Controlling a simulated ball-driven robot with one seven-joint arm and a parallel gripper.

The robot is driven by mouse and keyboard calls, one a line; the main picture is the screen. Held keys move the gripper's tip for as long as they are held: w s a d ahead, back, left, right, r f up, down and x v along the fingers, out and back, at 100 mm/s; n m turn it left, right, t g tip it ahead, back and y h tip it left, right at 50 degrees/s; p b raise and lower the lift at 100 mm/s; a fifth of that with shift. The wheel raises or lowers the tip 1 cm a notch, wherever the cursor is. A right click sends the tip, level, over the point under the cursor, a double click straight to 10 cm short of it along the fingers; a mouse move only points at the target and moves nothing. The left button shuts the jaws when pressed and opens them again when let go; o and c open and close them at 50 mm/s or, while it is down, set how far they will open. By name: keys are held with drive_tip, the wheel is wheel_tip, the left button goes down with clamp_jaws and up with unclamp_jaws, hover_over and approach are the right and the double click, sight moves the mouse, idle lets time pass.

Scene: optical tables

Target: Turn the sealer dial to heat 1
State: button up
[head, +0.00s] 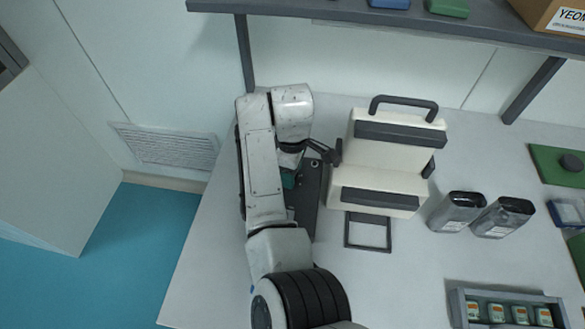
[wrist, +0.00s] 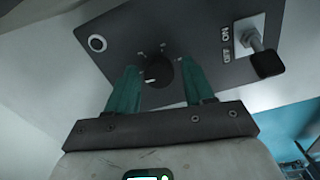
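The sealer (head: 378,160) is a cream, dark-trimmed machine with a black carry handle on the table. In the wrist view its dark grey control panel (wrist: 135,25) fills the top. The round black dial (wrist: 160,73) sits near the panel's middle, with small ticks around it. A pale mark shows at its lower left; the tick labels are too small to read. My gripper (wrist: 158,67) is open, its two green fingers on either side of the dial with gaps visible. I cannot tell their depth relative to it. In the head view my arm mostly hides the gripper.
A toggle switch (wrist: 259,55) marked ON and OFF stands right of the dial, near the right finger. Two dark containers (head: 457,211) (head: 502,217) stand right of the sealer. A grey tray (head: 458,312) of small items lies front right. A shelf (head: 335,14) overhangs the back.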

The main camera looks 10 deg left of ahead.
drive_tip(key=shift+o, duration=0.5)
drive_tip(key=shift+r, duration=0.15)
drive_tip(key=shift+w+r, duration=0.1)
drive_tip(key=shift+r, duration=0.15)
wheel_tip(320, 180, up, 10)
drive_tip(key=b, duration=0.1)
